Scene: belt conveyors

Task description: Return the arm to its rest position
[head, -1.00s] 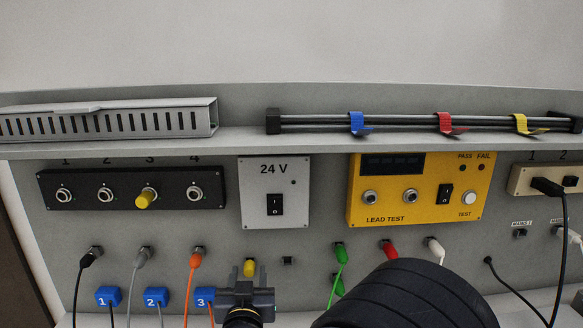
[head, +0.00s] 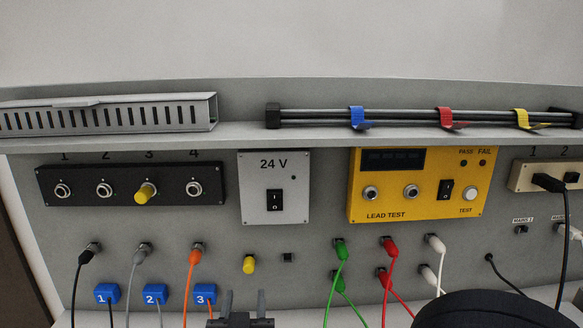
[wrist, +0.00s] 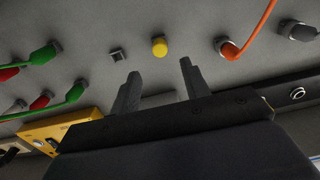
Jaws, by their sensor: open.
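My gripper (head: 243,300) shows at the bottom centre of the head view, its two fingers apart and nothing between them. It is below the yellow plug (head: 249,264) on the grey panel and apart from it. In the wrist view, my gripper (wrist: 160,82) is open and empty, its fingers pointing toward the panel, with the yellow plug (wrist: 159,46) beyond the gap. Part of my dark arm covers the lower right of the head view.
The upright panel carries a four-socket black strip (head: 130,184), a 24 V box (head: 274,188) and a yellow lead tester (head: 418,186). Orange (head: 195,258), green (head: 341,250), red and white leads hang in front. Blue numbered tags (head: 156,293) sit low left.

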